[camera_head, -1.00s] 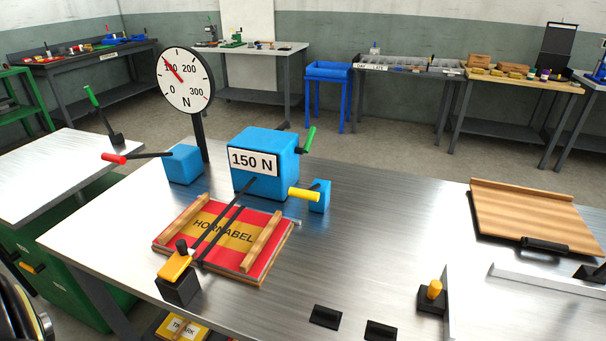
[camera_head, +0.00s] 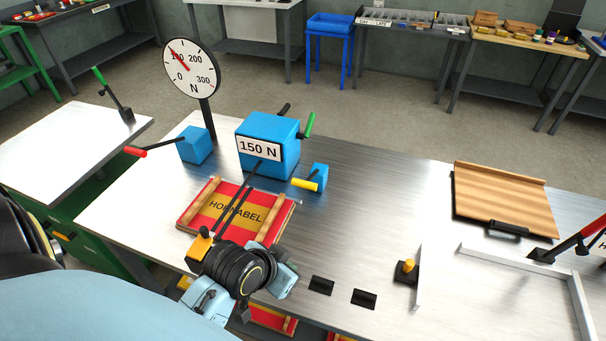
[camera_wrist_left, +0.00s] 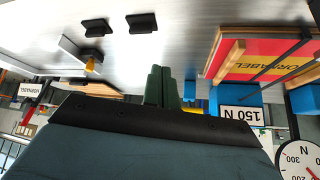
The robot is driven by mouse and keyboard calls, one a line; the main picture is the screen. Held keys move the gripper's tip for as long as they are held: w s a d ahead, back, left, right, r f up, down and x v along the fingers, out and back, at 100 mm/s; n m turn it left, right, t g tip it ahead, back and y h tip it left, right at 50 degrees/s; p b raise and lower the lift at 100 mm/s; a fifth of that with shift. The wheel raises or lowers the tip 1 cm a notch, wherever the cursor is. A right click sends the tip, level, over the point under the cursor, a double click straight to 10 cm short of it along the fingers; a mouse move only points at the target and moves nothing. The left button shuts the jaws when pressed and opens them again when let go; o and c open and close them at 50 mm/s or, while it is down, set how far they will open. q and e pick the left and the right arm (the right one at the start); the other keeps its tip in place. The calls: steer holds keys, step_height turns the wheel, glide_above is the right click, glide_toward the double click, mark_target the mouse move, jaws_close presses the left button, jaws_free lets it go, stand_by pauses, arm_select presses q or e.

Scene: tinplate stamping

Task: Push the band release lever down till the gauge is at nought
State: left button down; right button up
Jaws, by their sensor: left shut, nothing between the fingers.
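The round white gauge (camera_head: 192,68) stands on a black post, its needle by the 100 mark; part of it shows in the left wrist view (camera_wrist_left: 304,160). Handled levers sit on blue housings: a red one (camera_head: 135,151), a green one (camera_head: 308,124) and a yellow one (camera_head: 304,184). I cannot tell which is the band release lever. The large blue box (camera_head: 268,130) reads 150 N. Dark bands run from it over the red and yellow HORNABEL panel (camera_head: 238,210). My left gripper (camera_wrist_left: 160,82) is shut and empty; my wrist is by the panel's front edge, hiding part of it.
A yellow-topped black fitting (camera_head: 200,244) is partly hidden beside my left wrist. Two black blocks (camera_head: 321,285) and an orange-knobbed block (camera_head: 405,272) stand to the right. A wooden board (camera_head: 504,200) lies farther right. The bench middle is clear.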

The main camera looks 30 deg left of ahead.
arm_select(q)
steer(key=w+a+r+n+t+y, duration=0.2)
steer(key=w+a+r+t, duration=0.1)
steer(key=w, duration=0.4)
steer(key=w+a+r+n+t+y, duration=0.2)
steer(key=w+a+r+t, duration=0.2)
steer(key=w, duration=0.4)
steer(key=shift+a+r+t, duration=0.25)
steer(key=shift+a+t, duration=0.15)
steer(key=shift+a, duration=0.45)
arm_select(e)
steer(key=shift+a+r, duration=0.3)
steer(key=shift+r, duration=0.05)
arm_select(q)
steer(key=shift+w, duration=0.15)
glide_above(303, 187)
steer(key=w, duration=0.2)
steer(key=shift+a+f, duration=0.25)
steer(key=shift+f, duration=0.9)
steer(key=f, duration=0.1)
steer(key=s+f, duration=0.1)
steer(key=shift+s+d+f, duration=0.15)
steer(key=shift+s+f, duration=0.05)
steer(key=shift+f, duration=0.2)
steer(key=shift+s+f, duration=0.3)
steer(key=shift+f, duration=0.05)
arm_select(e)
steer(key=shift+f, duration=0.15)
